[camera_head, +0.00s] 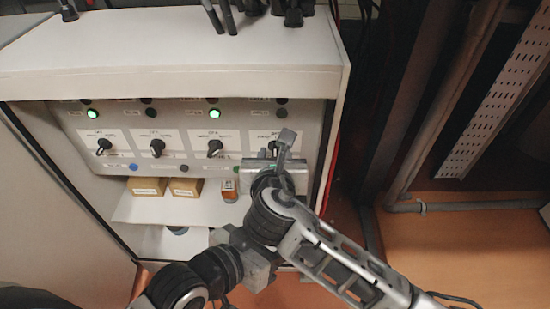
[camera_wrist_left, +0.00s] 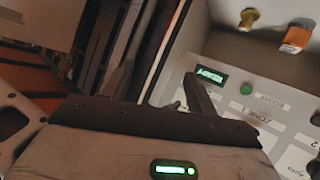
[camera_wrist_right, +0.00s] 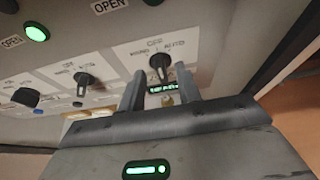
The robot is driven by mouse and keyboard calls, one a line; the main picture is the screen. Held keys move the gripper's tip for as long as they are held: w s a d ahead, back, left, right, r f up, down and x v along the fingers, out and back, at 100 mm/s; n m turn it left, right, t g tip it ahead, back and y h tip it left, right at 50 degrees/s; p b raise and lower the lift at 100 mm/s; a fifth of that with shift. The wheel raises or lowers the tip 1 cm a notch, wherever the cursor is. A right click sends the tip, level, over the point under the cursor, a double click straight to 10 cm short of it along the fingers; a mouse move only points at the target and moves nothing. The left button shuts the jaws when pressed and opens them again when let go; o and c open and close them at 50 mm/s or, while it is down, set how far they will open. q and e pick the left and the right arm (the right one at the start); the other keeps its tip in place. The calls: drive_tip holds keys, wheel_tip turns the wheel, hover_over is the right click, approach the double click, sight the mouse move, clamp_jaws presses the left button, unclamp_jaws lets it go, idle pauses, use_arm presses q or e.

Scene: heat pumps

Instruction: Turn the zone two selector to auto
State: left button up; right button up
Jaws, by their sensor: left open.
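A row of black selectors on white label plates runs across the cabinet panel in the head view, including the far left one (camera_head: 104,147), a second (camera_head: 157,148) and a third (camera_head: 214,148). The rightmost selector (camera_head: 274,146) is partly hidden by my right gripper (camera_head: 284,150). Small label text does not let me tell which one is zone two. In the right wrist view, a selector (camera_wrist_right: 160,63) shows between and beyond the fingertips of my right gripper (camera_wrist_right: 160,72), which stand apart. My left gripper (camera_wrist_left: 178,88) is open and empty before a panel with a green display (camera_wrist_left: 211,75).
Green lamps (camera_head: 92,114) sit above the selectors. Small boxes (camera_head: 147,186) stand on the shelf (camera_head: 150,209) below the panel. Pipes (camera_head: 452,110) and a perforated tray (camera_head: 505,100) are right of the cabinet. An orange part (camera_wrist_left: 297,36) shows in the left wrist view.

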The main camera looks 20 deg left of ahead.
drive_tip(key=shift+w+a+f, duration=0.1)
drive_tip(key=shift+w+f, duration=0.15)
drive_tip(key=shift+w, duration=0.4)
clamp_jaws()
use_arm(q)
drive_tip(key=shift+d+r, duration=0.15)
drive_tip(key=shift+r, duration=0.2)
